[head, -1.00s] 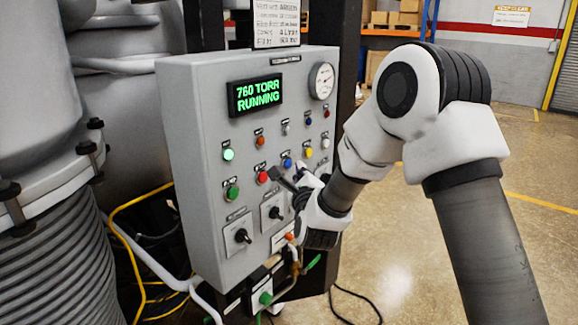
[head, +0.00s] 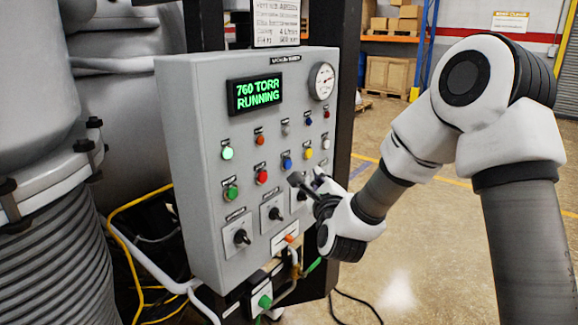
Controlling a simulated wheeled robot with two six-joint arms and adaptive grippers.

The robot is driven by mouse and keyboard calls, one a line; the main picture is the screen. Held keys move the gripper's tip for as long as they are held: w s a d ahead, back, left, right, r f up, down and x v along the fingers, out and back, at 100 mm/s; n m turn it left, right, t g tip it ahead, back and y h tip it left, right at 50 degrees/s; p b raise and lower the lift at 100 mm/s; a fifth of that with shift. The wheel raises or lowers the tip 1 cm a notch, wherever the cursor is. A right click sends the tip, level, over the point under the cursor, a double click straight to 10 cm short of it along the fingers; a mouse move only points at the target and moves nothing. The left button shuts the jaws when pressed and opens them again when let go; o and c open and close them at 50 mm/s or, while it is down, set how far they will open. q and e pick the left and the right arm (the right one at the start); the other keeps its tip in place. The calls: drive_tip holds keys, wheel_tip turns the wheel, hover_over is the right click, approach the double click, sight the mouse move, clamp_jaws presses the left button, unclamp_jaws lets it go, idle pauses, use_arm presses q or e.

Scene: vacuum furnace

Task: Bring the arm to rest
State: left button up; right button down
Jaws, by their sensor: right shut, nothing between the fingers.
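My right arm comes in from the right, its elbow raised high. My right gripper (head: 297,182) is shut and empty, in front of the lower right of the grey control panel (head: 190,150). Its dark fingers point left toward the panel face, near the blue button (head: 287,163) and a rotary switch (head: 302,197) that it partly hides. I cannot tell whether it touches the panel. The display (head: 256,95) reads 760 TORR RUNNING in green. My left gripper is not in view.
A round gauge (head: 322,81) sits at the panel's upper right. Green valve handles (head: 265,301) and pipes hang below the panel. A large grey furnace vessel (head: 40,110) with yellow cables stands at left. Open floor (head: 420,240) lies to the right, with a crate (head: 390,74) behind.

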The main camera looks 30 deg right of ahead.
idle(0.3)
drive_tip(key=s+a+f+n+g+y, duration=0.2)
drive_tip(key=s+a+f+n+g, duration=0.15)
drive_tip(key=f, duration=0.85)
drive_tip(key=s+a+f+n+g+y, duration=0.1)
drive_tip(key=s+a+f+n+g, duration=0.3)
drive_tip(key=f, duration=0.8)
drive_tip(key=s+a+f+n+g+y, duration=0.15)
drive_tip(key=s+f, duration=0.35)
drive_tip(key=f, duration=0.7)
drive_tip(key=s+a+f+n+g+y, duration=0.1)
drive_tip(key=s+f+n+g, duration=0.3)
drive_tip(key=s+n, duration=0.6)
drive_tip(key=s+a+f+n+g+y, duration=0.2)
drive_tip(key=s+a+f+n+g, duration=0.2)
drive_tip(key=s+n, duration=0.7)
wheel_tip(320, 180, down, 2)
drive_tip(key=shift+s+a+f, duration=0.15)
drive_tip(key=shift+s, duration=0.75)
